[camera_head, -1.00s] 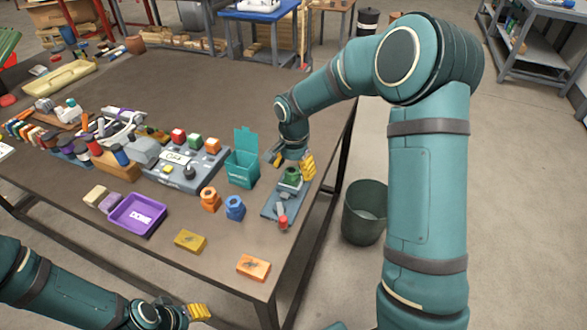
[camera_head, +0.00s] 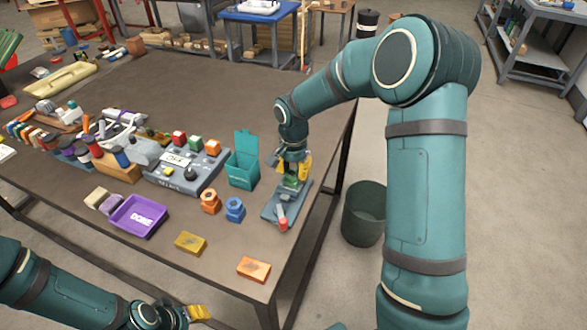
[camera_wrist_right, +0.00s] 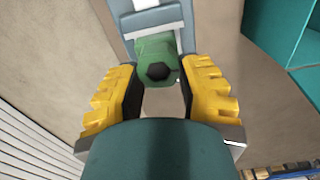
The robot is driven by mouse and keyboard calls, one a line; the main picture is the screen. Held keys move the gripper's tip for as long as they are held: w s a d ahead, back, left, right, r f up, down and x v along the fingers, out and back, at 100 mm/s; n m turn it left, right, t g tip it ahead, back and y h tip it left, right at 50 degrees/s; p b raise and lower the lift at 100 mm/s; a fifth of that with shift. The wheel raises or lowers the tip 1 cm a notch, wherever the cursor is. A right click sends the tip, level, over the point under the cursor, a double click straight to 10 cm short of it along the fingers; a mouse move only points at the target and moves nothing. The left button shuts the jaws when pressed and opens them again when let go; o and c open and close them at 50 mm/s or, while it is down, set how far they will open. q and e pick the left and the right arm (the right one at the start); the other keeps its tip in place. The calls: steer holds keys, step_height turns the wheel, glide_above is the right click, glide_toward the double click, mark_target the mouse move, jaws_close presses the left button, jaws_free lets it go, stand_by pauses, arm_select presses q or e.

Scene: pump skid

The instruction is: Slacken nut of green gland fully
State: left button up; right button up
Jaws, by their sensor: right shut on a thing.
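The green gland (camera_head: 291,182) sits on a small grey-blue pump base (camera_head: 271,212) near the table's right edge.
An orange gland (camera_head: 210,201) and a blue gland (camera_head: 235,209) stand left of the base. A teal bin (camera_head: 242,176) with a raised lid is behind them. A red-tipped lever (camera_head: 283,222) lies on the base's front. A purple DONE tray (camera_head: 126,228) stands farther left.

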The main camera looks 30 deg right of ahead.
steer(key=n+p, duration=0.1)
steer(key=n, duration=0.4)
steer(key=shift+a+p, duration=0.15)
steer(key=shift+p, duration=0.2)
steer(key=n+p, duration=0.1)
steer(key=n, duration=0.3)
steer(key=shift+w+a+n, duration=0.1)
steer(key=shift+a+n, duration=0.05)
steer(key=shift+n, duration=0.15)
steer(key=n+p, duration=0.1)
steer(key=n, duration=0.3)
steer(key=shift+a+n+p, duration=0.2)
steer(key=shift+n+p, duration=0.1)
steer(key=shift+p, duration=0.05)
steer(key=n+p, duration=0.1)
steer(key=n, duration=0.3)
steer(key=shift+a, duration=0.1)
steer(key=shift+n, duration=0.4)
steer(key=o, duration=1.2)
steer(key=shift+r, duration=0.1)
